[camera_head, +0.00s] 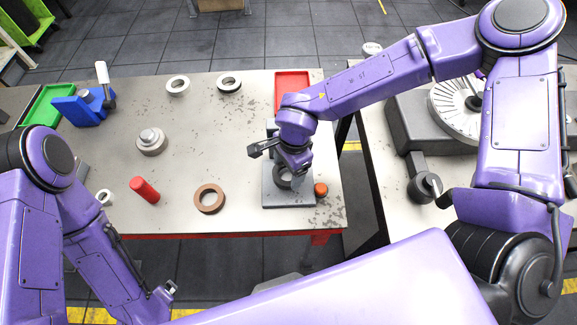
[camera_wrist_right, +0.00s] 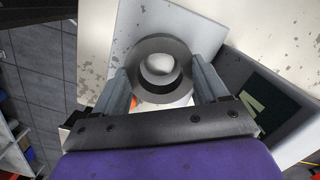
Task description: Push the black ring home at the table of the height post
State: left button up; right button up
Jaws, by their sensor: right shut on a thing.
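My right gripper (camera_head: 289,166) is low over the grey base of the height post (camera_head: 289,198), near the table's front right corner. It is shut on the black ring (camera_head: 283,180). In the right wrist view the black ring (camera_wrist_right: 160,44) lies between the two fingers (camera_wrist_right: 163,78), around a pale round-topped piece (camera_wrist_right: 158,66). I cannot tell whether the ring is fully seated. The wrist and fingers hide much of the post in the head view. My left gripper (camera_head: 166,291) is in front of the table, low in the picture; its jaw opening is too small to judge.
An orange-brown knob (camera_head: 321,189) is right beside the base. A red tray (camera_head: 292,88) and two rings (camera_head: 177,85) are behind. The middle is clear.

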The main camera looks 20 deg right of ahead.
jog(key=shift+f+b, duration=0.6)
jog(key=shift+f, duration=0.6)
jog(key=o, duration=1.2)
notch_tip(320, 180, up, 10)
jog(key=d+b, duration=0.1)
jog(key=shift+w+r, duration=0.15)
jog(key=shift+r, duration=0.1)
jog(key=shift+d, duration=0.1)
